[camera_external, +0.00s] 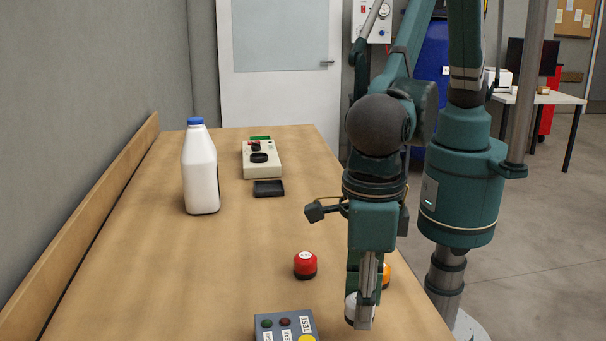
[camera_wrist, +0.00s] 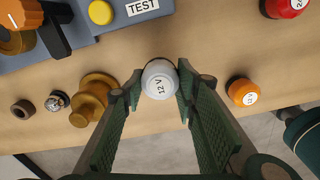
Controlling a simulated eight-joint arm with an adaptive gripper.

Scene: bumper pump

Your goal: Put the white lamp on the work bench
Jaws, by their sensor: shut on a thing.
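The white lamp (camera_wrist: 160,76), marked 12 V, is between the fingertips of my gripper (camera_wrist: 158,92) in the wrist view. The fingers touch it on both sides and are shut on it. In the external view the white lamp (camera_external: 350,307) shows only in part, behind a finger of my gripper (camera_external: 362,312). The work bench (camera_external: 225,262) is the long wooden top beneath. The lamp is over its near right part; I cannot tell whether its base touches the wood.
A red lamp (camera_external: 305,265) and an orange lamp (camera_wrist: 242,92) stand nearby. A grey test box (camera_external: 287,325) is close on the near side. Brass and small round parts (camera_wrist: 95,98) lie beside the gripper. A white bottle (camera_external: 200,170) stands farther back; the bench's middle is clear.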

